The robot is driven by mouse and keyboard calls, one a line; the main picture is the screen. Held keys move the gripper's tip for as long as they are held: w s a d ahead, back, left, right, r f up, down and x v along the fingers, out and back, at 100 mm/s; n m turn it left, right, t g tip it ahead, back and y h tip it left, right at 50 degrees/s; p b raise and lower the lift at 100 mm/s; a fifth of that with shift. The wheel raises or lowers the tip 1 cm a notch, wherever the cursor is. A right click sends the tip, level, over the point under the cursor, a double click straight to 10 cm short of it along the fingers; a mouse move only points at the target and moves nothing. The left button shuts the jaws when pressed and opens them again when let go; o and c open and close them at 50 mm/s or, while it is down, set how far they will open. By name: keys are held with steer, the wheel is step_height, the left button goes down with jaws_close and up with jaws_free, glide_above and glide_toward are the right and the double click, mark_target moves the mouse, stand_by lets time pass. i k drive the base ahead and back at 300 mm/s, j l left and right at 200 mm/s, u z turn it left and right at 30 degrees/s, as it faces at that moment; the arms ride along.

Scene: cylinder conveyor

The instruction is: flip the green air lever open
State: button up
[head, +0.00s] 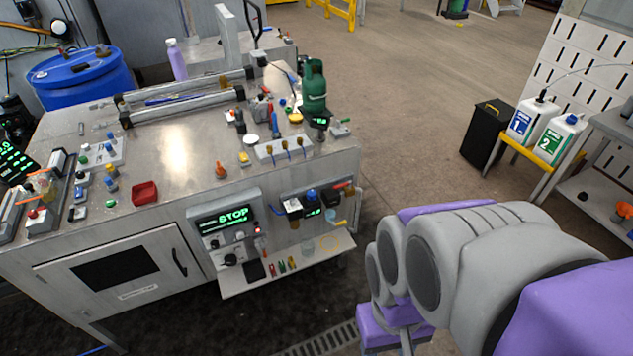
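I cannot make out a green air lever for certain. At the front right of the metal workbench (215,160), an air unit has a blue knob (311,194), a small green readout (313,210), a red handle (342,185) and a yellow part (340,222). A small grey fitting with a bit of green (340,127) sits on the bench's right corner. It is too small to tell whether that is a lever. My grey and purple arm is at lower right, apart from the bench. My gripper's fingers do not show.
A low shelf (262,279) with small tools juts out below the air unit. A control box with a green STOP display (222,215) is left of it. Floor (410,130) right of the bench is clear.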

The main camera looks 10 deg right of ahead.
mark_target(339, 121)
steer(key=i+j, duration=0.15)
steer(key=i, duration=0.3)
steer(key=i+j+z, duration=0.1)
steer(key=i, duration=0.3)
steer(key=i+j, duration=0.2)
steer(key=i, duration=0.25)
steer(key=l+z, duration=0.05)
